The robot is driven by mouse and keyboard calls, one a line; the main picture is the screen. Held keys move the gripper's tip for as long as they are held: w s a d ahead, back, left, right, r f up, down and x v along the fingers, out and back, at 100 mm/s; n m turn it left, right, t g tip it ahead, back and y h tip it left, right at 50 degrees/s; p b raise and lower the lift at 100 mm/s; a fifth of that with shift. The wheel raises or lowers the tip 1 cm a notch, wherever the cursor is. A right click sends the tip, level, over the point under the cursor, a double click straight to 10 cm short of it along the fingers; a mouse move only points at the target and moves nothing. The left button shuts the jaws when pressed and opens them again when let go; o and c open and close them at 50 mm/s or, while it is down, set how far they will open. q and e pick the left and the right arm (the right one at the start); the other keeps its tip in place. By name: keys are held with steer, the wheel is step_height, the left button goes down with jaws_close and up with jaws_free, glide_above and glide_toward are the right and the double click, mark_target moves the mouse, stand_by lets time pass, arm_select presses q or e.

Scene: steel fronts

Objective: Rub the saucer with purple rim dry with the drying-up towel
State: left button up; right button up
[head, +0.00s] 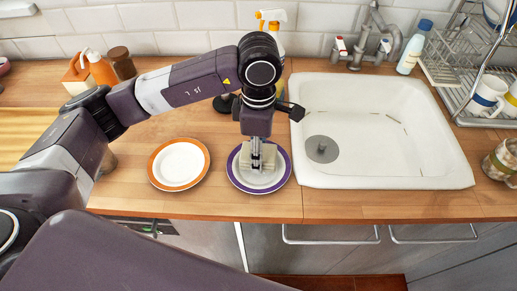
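The saucer with purple rim (281,178) lies on the wooden counter, just left of the sink. My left gripper (257,166) points down over the saucer and is shut on a pale, cream-coloured cloth, the drying-up towel (246,161). The towel is bunched over the middle of the saucer and appears to touch it. The gripper and towel hide part of the saucer's centre and far rim. My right gripper is not in the head view.
A saucer with orange rim (179,163) lies to the left. The white sink (386,155) is at the right, with a dish rack (461,77) beyond it. Bottles (101,69) stand at the back. The counter's front edge is close to the saucers.

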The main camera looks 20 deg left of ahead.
arm_select(q)
steer(key=shift+s+d+f, duration=0.1)
steer(key=shift+s+d, duration=0.15)
steer(key=shift+s, duration=0.5)
steer(key=shift+s+d, duration=0.25)
steer(key=shift+s, duration=0.5)
steer(key=shift+b, duration=0.35)
steer(key=shift+f+b, duration=0.1)
steer(key=shift+b, duration=0.3)
